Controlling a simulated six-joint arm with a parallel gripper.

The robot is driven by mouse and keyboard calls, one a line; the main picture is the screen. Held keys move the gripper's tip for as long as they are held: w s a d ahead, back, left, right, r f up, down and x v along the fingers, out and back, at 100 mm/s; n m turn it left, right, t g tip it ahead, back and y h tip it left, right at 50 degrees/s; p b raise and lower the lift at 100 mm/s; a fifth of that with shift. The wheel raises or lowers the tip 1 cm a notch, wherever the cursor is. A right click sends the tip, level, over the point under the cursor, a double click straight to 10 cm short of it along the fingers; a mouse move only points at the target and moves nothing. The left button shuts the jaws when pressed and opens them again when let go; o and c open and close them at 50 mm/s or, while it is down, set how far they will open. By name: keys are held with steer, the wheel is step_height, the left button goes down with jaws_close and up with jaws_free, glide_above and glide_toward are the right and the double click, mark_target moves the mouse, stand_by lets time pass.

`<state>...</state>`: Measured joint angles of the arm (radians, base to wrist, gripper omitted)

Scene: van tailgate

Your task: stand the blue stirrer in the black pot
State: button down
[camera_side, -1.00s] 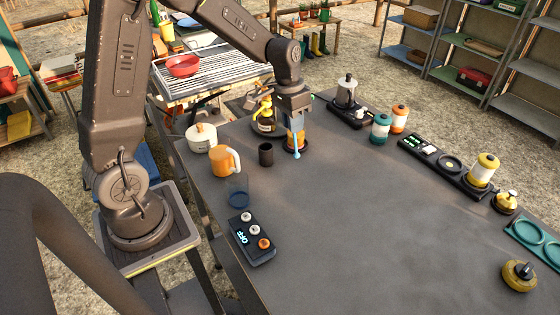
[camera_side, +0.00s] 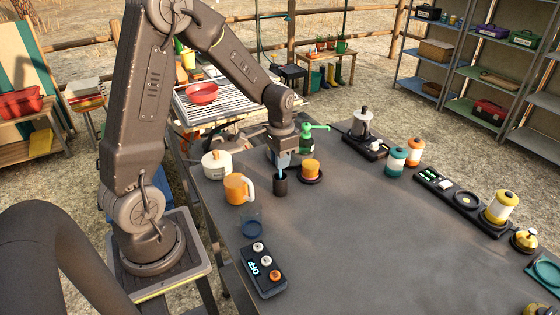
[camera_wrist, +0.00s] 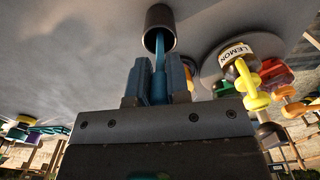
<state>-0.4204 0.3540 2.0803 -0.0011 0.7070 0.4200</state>
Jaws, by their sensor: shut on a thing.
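The blue stirrer (camera_side: 282,173) is upright between the fingers of my gripper (camera_side: 284,155), which is shut on it. The stirrer also shows in the wrist view (camera_wrist: 159,85), gripped between both fingers (camera_wrist: 160,82). The black pot (camera_side: 280,187) stands on the dark table directly below the gripper. In the wrist view the pot (camera_wrist: 151,15) shows its open mouth, and the stirrer's lower end reaches into that opening. Whether the tip touches the pot's bottom is hidden. The fingers are close above the rim.
An orange cup (camera_side: 310,168) on a dark saucer stands close right of the pot. A green pump bottle (camera_side: 306,143) is behind. A clear blue-bottomed glass (camera_side: 250,226) stands nearer. The right-hand tabletop is mostly clear.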

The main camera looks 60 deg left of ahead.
steer(key=shift+f, duration=0.35)
steer(key=shift+f, duration=0.1)
steer(key=c, duration=1.1)
jaws_free()
step_height(320, 180, up, 12)
steer(key=shift+f, duration=0.1)
steer(key=shift+s+d+r, duration=0.1)
steer(key=shift+d+r, duration=0.05)
steer(key=shift+r, duration=0.15)
steer(key=s+d+r+t, duration=0.2)
steer(key=s+d+r, duration=0.1)
steer(key=s+d, duration=0.4)
steer(key=s+d+r+t, duration=0.3)
steer(key=s+d, duration=0.5)
steer(key=shift+r+t, duration=0.15)
steer(key=shift+t, duration=0.15)
